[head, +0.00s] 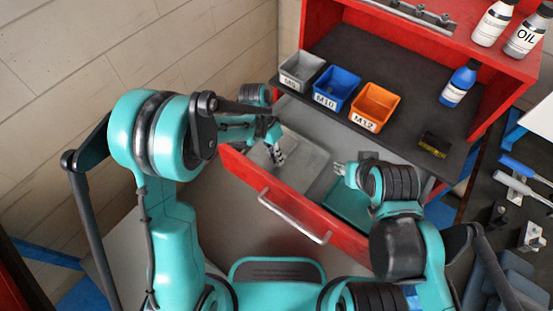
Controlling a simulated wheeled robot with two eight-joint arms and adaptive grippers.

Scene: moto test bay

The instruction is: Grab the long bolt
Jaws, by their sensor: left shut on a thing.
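The red drawer (335,226) stands open below the bins. My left gripper (278,155) reaches down into the left part of the drawer, over a grey tray (307,151). It is shut on a thin thing that appears to be the long bolt; it is too small and too covered by the fingers to make out clearly. My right gripper (340,169) hangs over the drawer's right part, near a teal tray (346,201). Its fingers are small and partly turned away, so I cannot tell whether they are open.
On the dark shelf above the drawer stand a grey bin (301,71), a blue M10 bin (337,89), an orange M12 bin (375,106), a blue bottle (459,83) and a black-yellow box (434,144). White bottles stand on top. Tools lie at the right.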

